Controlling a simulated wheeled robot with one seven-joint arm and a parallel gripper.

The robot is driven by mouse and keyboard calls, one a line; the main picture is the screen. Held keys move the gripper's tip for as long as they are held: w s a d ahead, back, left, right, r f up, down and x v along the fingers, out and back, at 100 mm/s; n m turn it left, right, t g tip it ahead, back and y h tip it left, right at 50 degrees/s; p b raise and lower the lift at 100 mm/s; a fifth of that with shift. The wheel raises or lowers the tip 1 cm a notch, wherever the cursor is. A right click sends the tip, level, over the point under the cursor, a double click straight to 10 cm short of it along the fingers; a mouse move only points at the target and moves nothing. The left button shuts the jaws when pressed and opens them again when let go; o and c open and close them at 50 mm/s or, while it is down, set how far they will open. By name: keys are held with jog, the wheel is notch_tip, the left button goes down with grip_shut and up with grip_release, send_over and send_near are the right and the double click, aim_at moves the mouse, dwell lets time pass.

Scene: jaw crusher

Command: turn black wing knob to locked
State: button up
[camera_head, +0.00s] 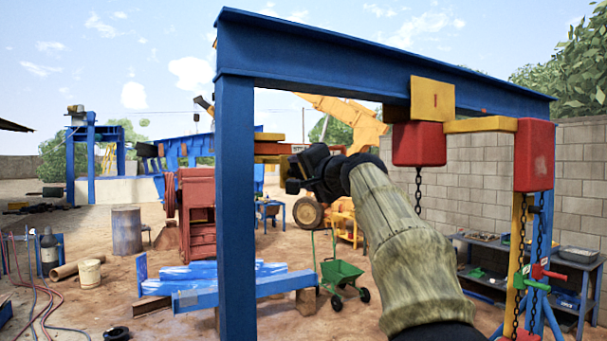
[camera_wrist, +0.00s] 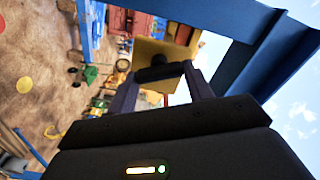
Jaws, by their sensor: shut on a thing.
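The black wing knob (camera_wrist: 157,73) shows in the wrist view, on the face of a yellow plate (camera_wrist: 172,50). My gripper (camera_wrist: 160,76) has one finger on each side of the knob and is shut on it. In the head view my gripper (camera_head: 291,172) reaches the yellow block (camera_head: 271,147) on the right side of the blue post (camera_head: 236,200). There the knob is hidden behind my gripper. I cannot read any locked or unlocked mark.
A blue beam (camera_head: 380,68) spans overhead, with red hoist blocks (camera_head: 419,144) and chains hanging from it on the right. A green wheelbarrow (camera_head: 341,273) and blue steel beams (camera_head: 245,286) lie below. The dirt ground at front left is partly open.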

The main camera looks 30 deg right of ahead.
jog(key=m, duration=0.5)
jog(key=shift+f, duration=0.1)
jog(key=shift+m, duration=0.3)
jog(key=o, duration=1)
jog(key=shift+w+d, duration=0.1)
jog(key=shift+s, duration=0.3)
jog(key=s+b, duration=0.2)
jog(key=s, duration=0.3)
jog(key=s+b, duration=0.3)
jog(key=s, duration=0.3)
jog(key=s+b, duration=0.3)
jog(key=s, duration=0.3)
jog(key=shift+d, duration=0.3)
